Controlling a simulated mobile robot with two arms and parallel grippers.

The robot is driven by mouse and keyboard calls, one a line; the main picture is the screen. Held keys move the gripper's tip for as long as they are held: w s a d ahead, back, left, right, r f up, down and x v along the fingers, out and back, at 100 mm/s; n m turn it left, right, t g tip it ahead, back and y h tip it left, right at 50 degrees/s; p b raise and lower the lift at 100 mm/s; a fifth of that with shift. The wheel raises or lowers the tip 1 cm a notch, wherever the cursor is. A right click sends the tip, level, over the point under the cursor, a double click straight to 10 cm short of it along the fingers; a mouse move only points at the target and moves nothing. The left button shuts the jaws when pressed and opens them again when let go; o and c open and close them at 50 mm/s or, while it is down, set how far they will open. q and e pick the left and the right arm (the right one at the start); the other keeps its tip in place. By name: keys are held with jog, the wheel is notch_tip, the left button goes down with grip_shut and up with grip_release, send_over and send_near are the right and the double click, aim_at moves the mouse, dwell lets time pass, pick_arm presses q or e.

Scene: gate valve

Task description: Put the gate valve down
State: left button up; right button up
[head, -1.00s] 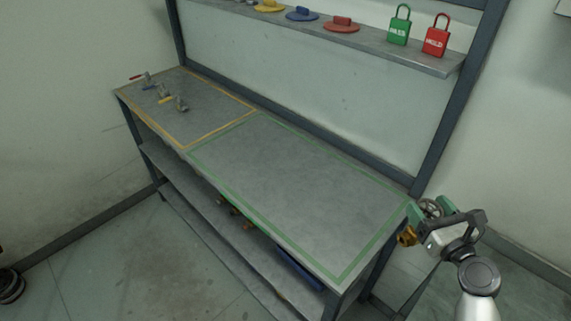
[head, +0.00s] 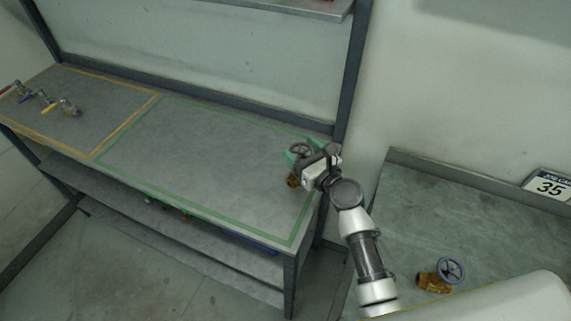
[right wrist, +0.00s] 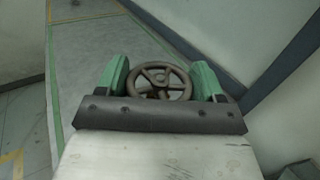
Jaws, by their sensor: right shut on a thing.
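The gate valve has a dark round handwheel (head: 301,149) and a brass body (head: 293,181). My right gripper (head: 299,158) is shut on it, with green fingers on either side. In the right wrist view the spoked handwheel (right wrist: 160,80) sits between the two green fingers; the brass body is hidden there. The valve is at the right end of the bench's green-outlined area (head: 190,160). I cannot tell how high it is above the bench top. My left gripper is not in view.
Several small valves (head: 62,106) lie in the orange-outlined area at the bench's left end. The green-outlined area looks otherwise clear.

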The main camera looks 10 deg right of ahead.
aim_at(291, 181)
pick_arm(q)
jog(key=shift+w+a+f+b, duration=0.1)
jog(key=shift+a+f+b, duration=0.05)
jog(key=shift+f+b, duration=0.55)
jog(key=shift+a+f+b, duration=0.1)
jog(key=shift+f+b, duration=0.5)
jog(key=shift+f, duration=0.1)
pick_arm(e)
jog(key=w+a+f, duration=0.1)
jog(key=a+f, duration=0.2)
jog(key=f, duration=0.3)
jog(key=shift+w+a, duration=0.15)
jog(key=shift+f, duration=0.2)
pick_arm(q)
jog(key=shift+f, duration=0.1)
pick_arm(e)
jog(key=o, duration=1.6)
jog(key=shift+r, duration=0.1)
